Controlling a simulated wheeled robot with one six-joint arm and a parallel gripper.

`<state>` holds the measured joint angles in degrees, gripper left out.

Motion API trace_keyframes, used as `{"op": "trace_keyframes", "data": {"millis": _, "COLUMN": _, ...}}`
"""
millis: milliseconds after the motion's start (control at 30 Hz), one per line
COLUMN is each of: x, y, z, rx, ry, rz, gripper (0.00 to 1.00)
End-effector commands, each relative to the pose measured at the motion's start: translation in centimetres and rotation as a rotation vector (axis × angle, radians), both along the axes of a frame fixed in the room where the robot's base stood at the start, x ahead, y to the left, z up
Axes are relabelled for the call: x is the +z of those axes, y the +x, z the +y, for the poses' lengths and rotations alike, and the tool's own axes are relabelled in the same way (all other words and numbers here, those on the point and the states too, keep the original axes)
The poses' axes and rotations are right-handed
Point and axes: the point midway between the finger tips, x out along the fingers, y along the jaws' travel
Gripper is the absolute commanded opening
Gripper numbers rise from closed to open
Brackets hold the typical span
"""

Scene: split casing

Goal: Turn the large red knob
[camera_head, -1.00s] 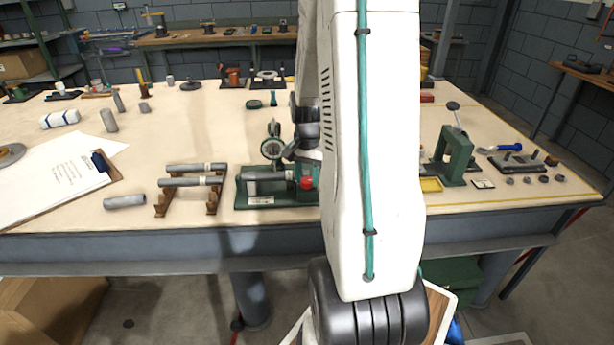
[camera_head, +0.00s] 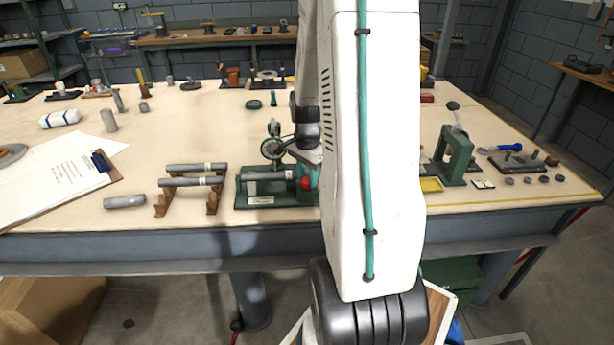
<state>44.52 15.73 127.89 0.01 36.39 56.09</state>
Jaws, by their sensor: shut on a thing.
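The large red knob (camera_head: 306,183) is on the right end of a green machine (camera_head: 256,201) with a grey cylinder lying along it, near the front edge of the bench. A round dial-like part (camera_head: 271,149) rises behind the cylinder. My gripper (camera_head: 308,178) is at the knob, below my dark wrist, and is shut on it. My white arm link hides the gripper's right side and whatever of the machine lies behind it. The fingertips are small and hard to make out.
Left of the machine, two grey bars (camera_head: 191,182) lie on brown stands, beside a loose grey cylinder (camera_head: 125,201) and a clipboard (camera_head: 70,178). A green lever press (camera_head: 455,152) and a yellow tray (camera_head: 431,185) stand to the right.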

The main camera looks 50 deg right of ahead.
Motion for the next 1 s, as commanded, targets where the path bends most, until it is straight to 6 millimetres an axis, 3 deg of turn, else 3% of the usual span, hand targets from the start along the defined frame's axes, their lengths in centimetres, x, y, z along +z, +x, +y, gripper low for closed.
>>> {"op": "trace_keyframes", "data": {"millis": 267, "x": 0.05, "y": 0.02, "z": -0.04, "rx": 0.001, "ry": -0.001, "rz": -0.001, "gripper": 0.11}}
{"op": "trace_keyframes", "data": {"millis": 300, "x": 0.05, "y": 0.02, "z": -0.04, "rx": 0.001, "ry": -0.001, "rz": -0.001, "gripper": 0.42}}
{"op": "trace_keyframes", "data": {"millis": 367, "x": 0.05, "y": 0.02, "z": -0.02, "rx": 0.001, "ry": -0.001, "rz": -0.001, "gripper": 0.55}}
{"op": "trace_keyframes", "data": {"millis": 767, "x": 0.02, "y": 0.07, "z": -0.04, "rx": 0.024, "ry": -0.001, "rz": -0.002, "gripper": 0.55}}
{"op": "trace_keyframes", "data": {"millis": 1000, "x": 0.01, "y": 0.07, "z": 0.01, "rx": 0.233, "ry": -0.001, "rz": -0.002, "gripper": 0.55}}
